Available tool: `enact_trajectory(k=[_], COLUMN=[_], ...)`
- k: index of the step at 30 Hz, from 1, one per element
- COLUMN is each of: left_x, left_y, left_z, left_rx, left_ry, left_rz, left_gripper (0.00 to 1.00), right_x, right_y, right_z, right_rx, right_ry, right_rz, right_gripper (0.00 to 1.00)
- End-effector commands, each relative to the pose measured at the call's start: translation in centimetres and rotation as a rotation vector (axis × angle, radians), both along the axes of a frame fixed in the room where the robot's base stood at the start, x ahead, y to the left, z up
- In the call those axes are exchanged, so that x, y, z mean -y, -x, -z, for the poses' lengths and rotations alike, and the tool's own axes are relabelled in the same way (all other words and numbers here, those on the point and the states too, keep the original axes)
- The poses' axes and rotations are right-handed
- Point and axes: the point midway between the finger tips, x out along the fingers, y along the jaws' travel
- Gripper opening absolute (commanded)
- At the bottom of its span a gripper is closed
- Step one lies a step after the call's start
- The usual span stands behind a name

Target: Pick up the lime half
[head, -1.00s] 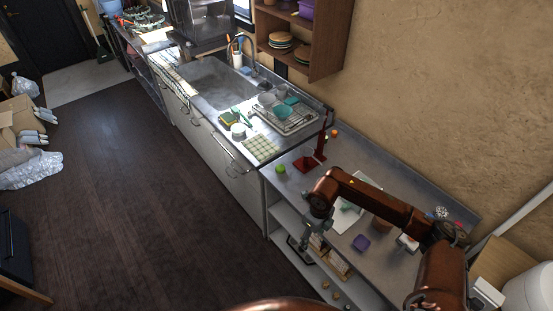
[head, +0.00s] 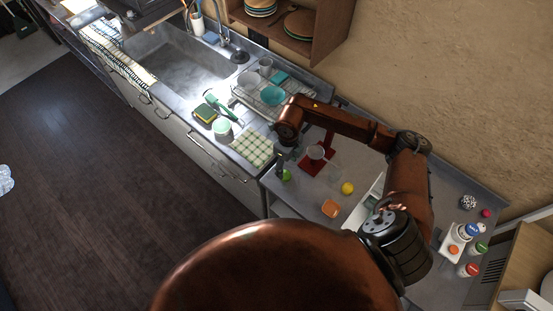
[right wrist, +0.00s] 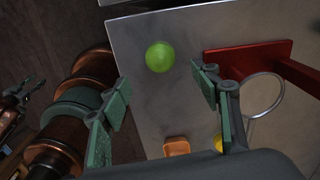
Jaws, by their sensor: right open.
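The lime half (head: 287,175) is a small bright green round thing on the grey counter, near its front-left corner. In the right wrist view the lime half (right wrist: 160,57) lies beyond the fingertips, roughly centred between them, with clear space on both sides. My right gripper (head: 281,164) is seen small and dark in the head view, just above the lime half. In the right wrist view my right gripper (right wrist: 162,96) is open and empty, its green-padded fingers wide apart. My left gripper does not show in the head view.
A red stand (head: 318,157) with a ring stands right of the lime half. A yellow ball-like thing (head: 347,188) and an orange dish (head: 330,208) lie nearby. A checked cloth (head: 252,149) and dish rack (head: 262,96) are to the left. Jars (head: 470,250) stand right.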

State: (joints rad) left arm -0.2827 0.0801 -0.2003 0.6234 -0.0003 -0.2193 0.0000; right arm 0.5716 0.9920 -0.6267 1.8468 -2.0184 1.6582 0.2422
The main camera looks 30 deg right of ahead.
Motion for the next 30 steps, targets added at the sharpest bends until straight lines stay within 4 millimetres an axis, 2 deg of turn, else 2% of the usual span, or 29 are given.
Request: enact_trajectory(k=[1, 3, 8, 14, 21, 30], left_x=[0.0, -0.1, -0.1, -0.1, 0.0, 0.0], left_y=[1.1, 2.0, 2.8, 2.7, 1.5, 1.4], left_z=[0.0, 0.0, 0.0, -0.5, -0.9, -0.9], left_rx=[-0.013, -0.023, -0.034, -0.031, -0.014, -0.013], left_ry=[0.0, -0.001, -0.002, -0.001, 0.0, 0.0], left_rz=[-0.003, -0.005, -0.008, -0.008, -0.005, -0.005], left_gripper=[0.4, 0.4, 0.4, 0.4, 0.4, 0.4], right_x=[0.0, 0.0, 0.0, 0.0, -0.1, 0.0], right_y=[0.0, 0.1, 0.1, 0.3, 0.3, 0.3], right_z=[0.1, 0.5, 2.2, 4.4, 7.5, 7.8], right_rx=[-0.001, -0.003, -0.003, -0.004, -0.001, -0.001], right_ry=[0.0, -0.001, -0.001, -0.001, 0.0, 0.0], right_rz=[0.0, 0.0, 0.002, 0.002, 0.001, 0.0], right_gripper=[0.57, 0.57, 0.57, 0.57, 0.57, 0.56])
